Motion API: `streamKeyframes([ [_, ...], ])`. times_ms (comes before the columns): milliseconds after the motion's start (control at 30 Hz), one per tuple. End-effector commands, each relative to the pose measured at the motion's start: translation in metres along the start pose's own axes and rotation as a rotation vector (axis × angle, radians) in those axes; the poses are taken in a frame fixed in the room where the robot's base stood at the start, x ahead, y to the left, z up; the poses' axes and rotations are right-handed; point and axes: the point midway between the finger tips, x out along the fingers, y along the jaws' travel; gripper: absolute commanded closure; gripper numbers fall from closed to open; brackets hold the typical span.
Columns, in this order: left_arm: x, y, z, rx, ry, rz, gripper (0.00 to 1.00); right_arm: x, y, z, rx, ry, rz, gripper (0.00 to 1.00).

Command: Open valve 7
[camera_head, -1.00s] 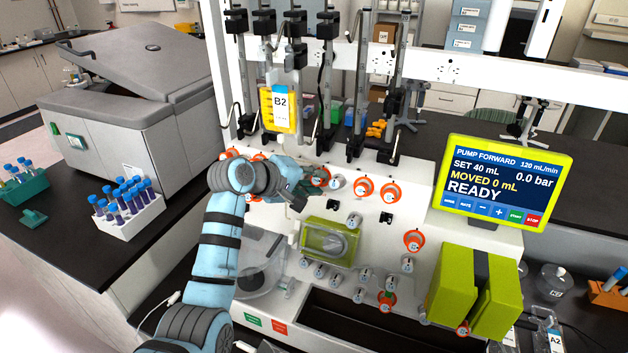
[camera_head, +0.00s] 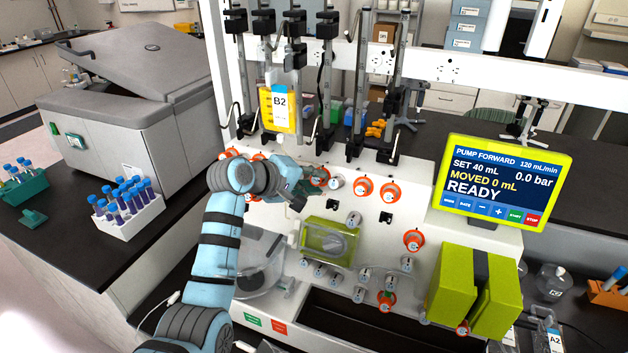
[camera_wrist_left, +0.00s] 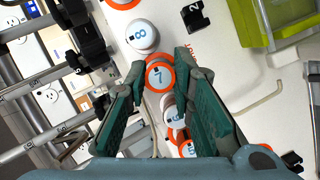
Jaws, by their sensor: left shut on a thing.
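Valve 7 (camera_wrist_left: 159,76) is a round white knob marked "7" with an orange ring, on the white front panel of the cell processor. It sits between the two green fingertips of my left gripper (camera_wrist_left: 164,70) in the left wrist view, and the fingers are shut on it. In the head view my left gripper (camera_head: 312,182) reaches the panel from the left, and the valve's orange ring (camera_head: 319,177) shows just past the fingertips. Valve 8 (camera_wrist_left: 142,36), a white knob, is right beside it and also shows in the head view (camera_head: 335,182). My right gripper is not in view.
Orange-ringed valves (camera_head: 363,187) sit close by along the panel. A green pump housing (camera_head: 318,250) is below. A yellow bag labelled B2 (camera_head: 279,110) hangs above my left gripper. The yellow-framed screen (camera_head: 503,183) reads READY.

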Motion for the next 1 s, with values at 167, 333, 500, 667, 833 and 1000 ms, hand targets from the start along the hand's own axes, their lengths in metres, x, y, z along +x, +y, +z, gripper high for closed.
streamKeyframes([
  [167, 0.0, 0.0, 0.0, 0.0, 0.001, -0.001, 0.73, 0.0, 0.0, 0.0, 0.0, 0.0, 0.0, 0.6],
  [333, 0.0, 0.0, 0.0, 0.0, 0.0, -0.001, 0.58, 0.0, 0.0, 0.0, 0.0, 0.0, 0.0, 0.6],
  [500, 0.0, 0.0, 0.0, 0.0, 0.0, 0.0, 0.58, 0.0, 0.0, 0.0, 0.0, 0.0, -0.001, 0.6],
  [667, -0.011, 0.0, -0.001, 0.001, 0.002, 0.001, 0.58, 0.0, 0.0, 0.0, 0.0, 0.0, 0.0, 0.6],
  [833, -0.054, -0.001, -0.001, 0.004, 0.006, 0.0, 0.58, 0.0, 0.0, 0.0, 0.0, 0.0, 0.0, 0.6],
  [1000, -0.099, -0.001, -0.001, 0.004, 0.004, -0.001, 0.58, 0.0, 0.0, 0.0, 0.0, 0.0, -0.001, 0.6],
])
